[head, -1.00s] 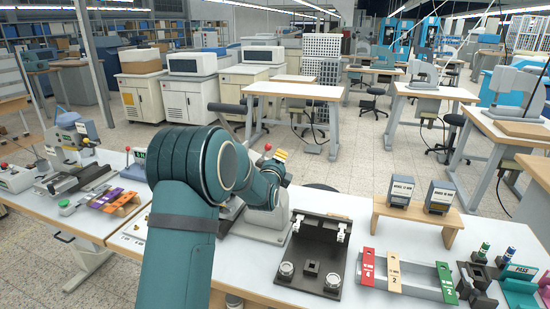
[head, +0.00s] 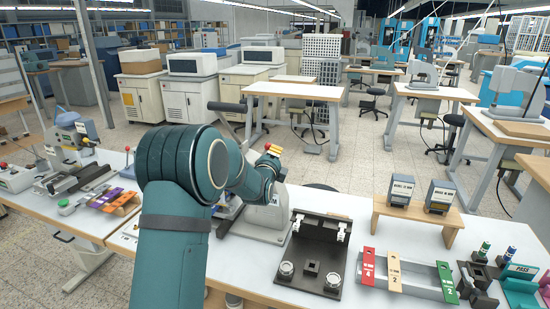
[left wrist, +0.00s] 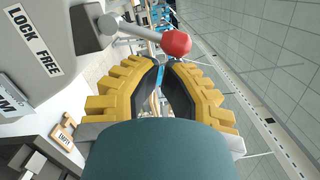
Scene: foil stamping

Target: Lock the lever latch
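The latch lever ends in a red knob (left wrist: 176,43); its metal rod runs to a pivot on the grey machine (left wrist: 60,25) marked LOCK FREE. In the head view the red knob (head: 267,147) shows above the press-like machine (head: 262,222), partly behind my arm. My left gripper (left wrist: 165,63) has yellow fingers with black pads, and its tips are drawn together. The knob appears just beyond the tips, not between them; I cannot tell whether they touch. In the head view the left gripper (head: 276,152) is right beside the knob. My right gripper is not in view.
A black fixture plate (head: 318,255) stands right of the machine. A grey tray with coloured strips (head: 415,282) and a wooden stand with two blocks (head: 418,222) are farther right. My left arm covers the bench to the machine's left.

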